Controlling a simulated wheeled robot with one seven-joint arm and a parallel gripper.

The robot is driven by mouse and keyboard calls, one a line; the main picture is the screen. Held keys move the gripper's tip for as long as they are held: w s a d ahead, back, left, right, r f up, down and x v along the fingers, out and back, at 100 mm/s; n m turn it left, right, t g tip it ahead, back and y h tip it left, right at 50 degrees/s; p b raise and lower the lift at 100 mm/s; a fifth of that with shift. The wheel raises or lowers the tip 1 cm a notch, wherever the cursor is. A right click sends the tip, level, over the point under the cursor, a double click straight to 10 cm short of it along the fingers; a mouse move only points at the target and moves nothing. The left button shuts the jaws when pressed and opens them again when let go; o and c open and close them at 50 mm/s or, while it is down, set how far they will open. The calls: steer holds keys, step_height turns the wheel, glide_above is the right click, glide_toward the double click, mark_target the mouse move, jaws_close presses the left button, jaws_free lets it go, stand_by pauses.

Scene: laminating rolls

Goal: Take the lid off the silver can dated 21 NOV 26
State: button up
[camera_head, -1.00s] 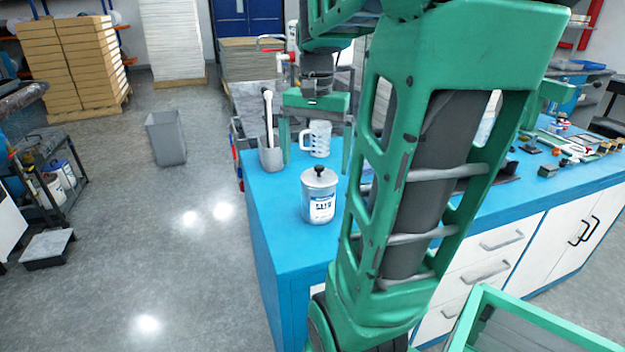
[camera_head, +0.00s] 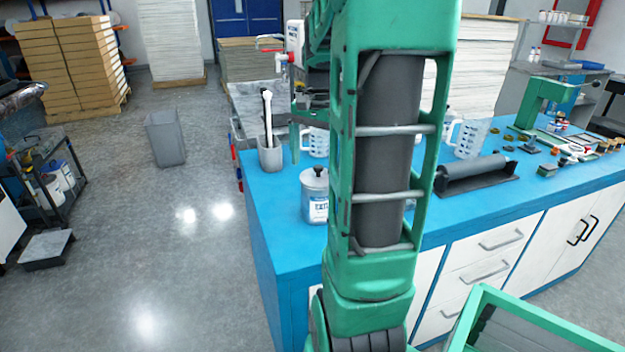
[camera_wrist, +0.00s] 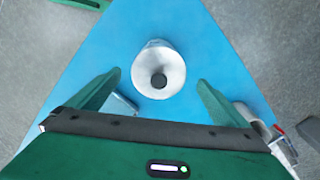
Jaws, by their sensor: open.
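The silver can (camera_head: 314,208) stands upright on the blue bench near its left end. Its lid (camera_head: 312,180) is on, with a black knob (camera_head: 318,171) on top. The label is partly covered by my arm and its date is too small to read. In the wrist view I look down on the round lid (camera_wrist: 172,69) and the dark knob (camera_wrist: 158,81). My gripper (camera_wrist: 159,78) is open, one green finger on each side of the can in this view, touching neither side. In the head view my arm hides most of the gripper.
A grey holder with a long-handled tool (camera_head: 270,155) and a clear measuring jug (camera_head: 316,143) stand behind the can. A second jug (camera_head: 468,138), a dark roller on a base (camera_head: 475,178) and several small items lie to the right. The bench top (camera_head: 280,225) left of the can is clear.

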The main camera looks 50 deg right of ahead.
mark_target(318, 174)
steer(key=shift+f, duration=1.4)
steer(key=shift+c, duration=0.4)
steer(key=c, duration=1.1)
steer(key=shift+o, duration=0.2)
steer(key=shift+w, duration=0.1)
